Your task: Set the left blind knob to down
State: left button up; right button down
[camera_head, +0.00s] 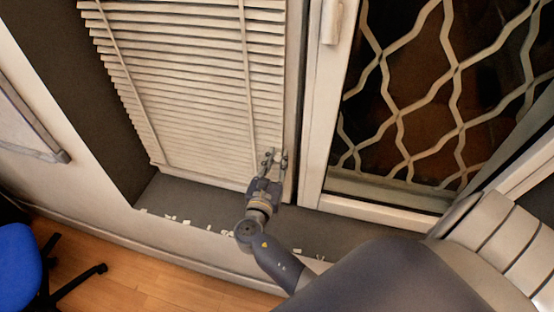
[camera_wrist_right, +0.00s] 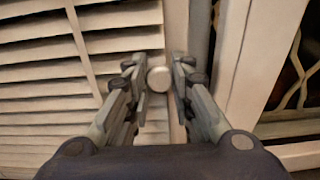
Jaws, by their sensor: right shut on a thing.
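The left blind knob (camera_wrist_right: 158,79) is a small round pale knob near the blind's right edge. In the wrist view it sits between the fingertips of my right gripper (camera_wrist_right: 158,82), which is shut on it. In the head view my right gripper (camera_head: 273,160) is at the lower right corner of the left blind (camera_head: 195,80), and the knob cannot be made out there. The blind has pale horizontal slats that hang down close to the sill. It also shows in the wrist view (camera_wrist_right: 45,75). My left gripper is not in view.
A dark sill (camera_head: 180,198) with small pale bits along its edge runs below the blind. A pale window frame (camera_head: 318,120) and a lattice grille (camera_head: 405,105) stand to the right. A blue chair (camera_head: 18,265) is at the lower left on the wooden floor.

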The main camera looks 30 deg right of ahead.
jog(key=shift+s+f, duration=0.1)
jog(key=shift+f, duration=0.25)
jog(key=c, duration=1.5)
grip_release()
jog(key=shift+o, duration=0.5)
jog(key=shift+r, duration=0.1)
jog(key=v, duration=1.2)
